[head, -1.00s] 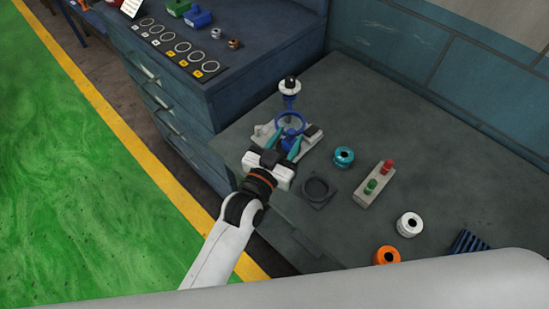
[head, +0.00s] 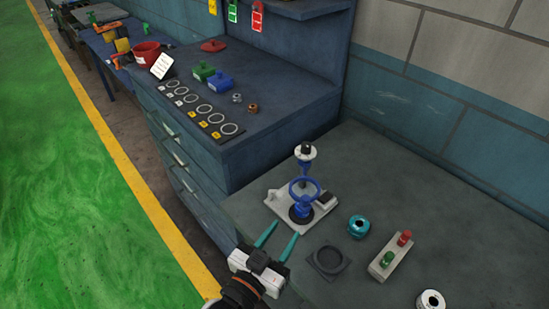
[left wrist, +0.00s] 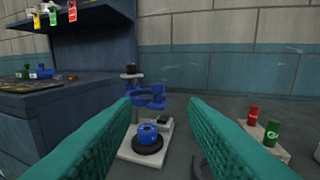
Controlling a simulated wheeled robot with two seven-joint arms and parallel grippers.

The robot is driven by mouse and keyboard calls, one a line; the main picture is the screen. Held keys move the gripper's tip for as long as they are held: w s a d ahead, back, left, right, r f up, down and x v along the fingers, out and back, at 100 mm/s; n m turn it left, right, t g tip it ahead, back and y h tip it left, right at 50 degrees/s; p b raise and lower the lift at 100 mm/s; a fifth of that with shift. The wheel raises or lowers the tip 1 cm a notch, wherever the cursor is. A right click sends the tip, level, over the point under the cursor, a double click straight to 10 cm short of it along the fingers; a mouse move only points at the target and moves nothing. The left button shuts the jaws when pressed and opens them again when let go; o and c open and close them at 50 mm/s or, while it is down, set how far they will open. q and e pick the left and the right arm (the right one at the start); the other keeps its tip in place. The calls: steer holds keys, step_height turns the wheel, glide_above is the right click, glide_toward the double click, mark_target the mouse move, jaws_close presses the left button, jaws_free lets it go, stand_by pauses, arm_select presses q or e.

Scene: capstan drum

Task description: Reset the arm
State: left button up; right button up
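The capstan device stands on the grey worktop, with a white base plate (head: 322,212), a blue hub (head: 301,209) on a black disc, a blue ring (head: 304,188) and a post with a white collar and black top (head: 305,153). In the left wrist view its blue hub (left wrist: 148,133) lies ahead between my fingers. My left gripper (head: 286,228) is open and empty, with two teal fingers spread, in front of the base plate and apart from it. My right gripper is not in view.
A black ring holder (head: 328,260), teal spool (head: 359,226), red-and-green button box (head: 390,256) and white spool (head: 430,301) sit on the worktop. A blue cabinet (head: 205,150) rises at left, carrying green and blue blocks and a row of rings. A wall closes the right side.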

arm_select(q)
steer(key=s+a+f+n+g+y, duration=0.25)
steer(key=a+f+g+y, duration=0.35)
steer(key=a, duration=0.5)
steer(key=s+a+f+n+g+y, duration=0.1)
steer(key=s+a+f+g+y, duration=0.15)
steer(key=s+a, duration=0.4)
steer(key=s+a+f+n+g+y, duration=0.2)
steer(key=s+a+g, duration=0.1)
steer(key=s+a, duration=0.35)
step_height(320, 180, down, 27)
steer(key=s+g, duration=0.1)
steer(key=s+a+f+g, duration=0.1)
steer(key=s+a+f, duration=0.1)
steer(key=s+f, duration=1.3)
steer(key=shift+s+a+m, duration=0.4)
steer(key=shift+s+m, duration=0.05)
steer(key=shift+s, duration=0.05)
